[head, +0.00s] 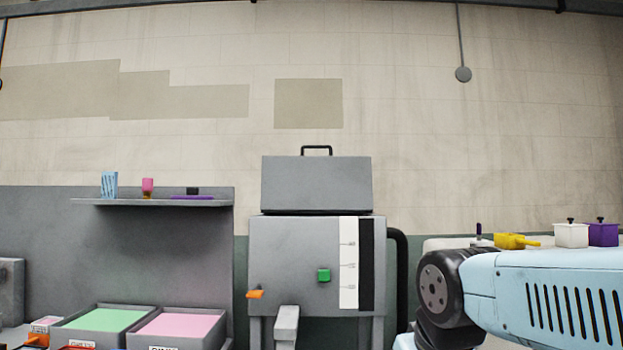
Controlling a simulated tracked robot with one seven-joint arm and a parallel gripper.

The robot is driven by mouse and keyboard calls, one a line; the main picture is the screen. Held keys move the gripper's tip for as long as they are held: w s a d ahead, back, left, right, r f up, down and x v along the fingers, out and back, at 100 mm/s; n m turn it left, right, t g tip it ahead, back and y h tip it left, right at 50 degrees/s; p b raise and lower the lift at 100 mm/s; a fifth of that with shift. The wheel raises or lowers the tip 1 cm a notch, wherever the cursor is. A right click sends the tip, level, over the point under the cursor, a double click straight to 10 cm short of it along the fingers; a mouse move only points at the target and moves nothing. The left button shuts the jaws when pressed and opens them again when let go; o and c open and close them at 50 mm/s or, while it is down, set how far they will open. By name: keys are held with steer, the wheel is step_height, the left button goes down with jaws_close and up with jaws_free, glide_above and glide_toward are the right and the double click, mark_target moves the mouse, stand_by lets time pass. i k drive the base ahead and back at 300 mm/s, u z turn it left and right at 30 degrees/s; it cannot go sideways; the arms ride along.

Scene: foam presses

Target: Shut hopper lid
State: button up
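The grey press machine (290,255) stands at the centre in the head view. A grey panel (316,184) with a dark bar handle (316,149) along its top edge rises above the machine; it looks like the hopper lid standing up, open. A thin dark line runs between the panel and the machine body. The inside of the hopper is hidden from this low angle. My gripper is not in view; only a light blue arm link and a black joint of mine show at the lower right, apart from the lid.
The machine's front has a green button (324,275), an orange lever (255,294) and a grey spout (286,325). Bins of green (103,319) and pink (177,325) material sit at left, below a shelf (150,202). Small containers (571,235) stand behind my arm.

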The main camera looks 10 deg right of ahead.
mark_target(302, 182)
steer(key=k, duration=1.2)
steer(key=u, duration=0.5)
steer(key=i, duration=2.3)
steer(key=z, duration=0.8)
steer(key=k, duration=0.85)
steer(key=z, duration=0.2)
steer(key=i, duration=0.25)
steer(key=u, duration=0.05)
